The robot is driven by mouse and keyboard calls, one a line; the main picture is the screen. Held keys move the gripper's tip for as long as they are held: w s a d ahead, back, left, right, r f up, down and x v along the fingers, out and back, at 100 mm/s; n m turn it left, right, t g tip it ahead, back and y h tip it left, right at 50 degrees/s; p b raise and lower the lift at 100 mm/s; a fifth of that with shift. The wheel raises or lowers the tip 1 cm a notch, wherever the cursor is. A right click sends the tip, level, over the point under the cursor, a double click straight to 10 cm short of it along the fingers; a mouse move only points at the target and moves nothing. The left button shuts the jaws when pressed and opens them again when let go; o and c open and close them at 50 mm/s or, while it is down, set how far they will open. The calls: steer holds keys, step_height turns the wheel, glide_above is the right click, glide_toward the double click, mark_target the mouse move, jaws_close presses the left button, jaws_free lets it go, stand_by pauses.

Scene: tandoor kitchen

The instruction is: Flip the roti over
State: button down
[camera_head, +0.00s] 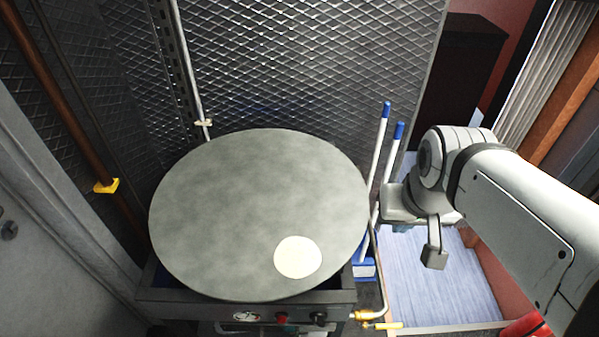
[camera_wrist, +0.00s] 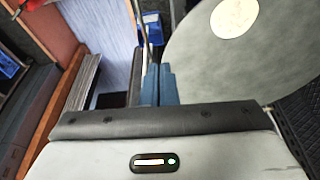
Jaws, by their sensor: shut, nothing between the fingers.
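The roti (camera_head: 298,257) is a pale, flat disc. It lies on the round grey griddle (camera_head: 230,200), near its front right edge. The wrist view shows the roti (camera_wrist: 235,17) at the top right, on the griddle (camera_wrist: 212,75). My gripper (camera_wrist: 158,72) has its blue-grey fingers together with nothing between them. It is apart from the roti, off to the side of the griddle. In the head view my arm reaches in from the right and its end is right of the griddle; the fingertips are not clear there.
The griddle sits on a stove with knobs (camera_head: 281,318) at its front. Two blue-capped white poles (camera_head: 380,150) stand close between the griddle and my arm. A mesh wall (camera_head: 300,60) is behind. The griddle top is otherwise bare.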

steer(key=n+g+b, duration=0.3)
steer(key=n+g, duration=0.2)
glide_above(297, 234)
steer(key=w+d, duration=0.3)
steer(key=w, duration=0.1)
step_height(297, 234, down, 7)
steer(key=w+a+f+n+h+b, duration=0.1)
steer(key=w+a+f, duration=0.1)
steer(key=a+f, duration=0.45)
steer(key=shift+g, duration=0.4)
steer(key=p+x, duration=0.1)
steer(key=x, duration=0.7)
steer(key=shift+s+d+f, duration=0.1)
steer(key=shift+s+f, duration=0.05)
steer(key=shift+f, duration=0.1)
steer(key=shift+s+d+r+p, duration=0.1)
steer(key=shift+s+d+p, duration=0.1)
steer(key=shift+s+d, duration=0.25)
steer(key=shift+s+d+p, duration=0.2)
steer(key=shift+s, duration=0.4)
steer(key=shift+s+d, duration=0.3)
steer(key=shift+s, duration=0.2)
steer(key=shift+s, duration=0.1)
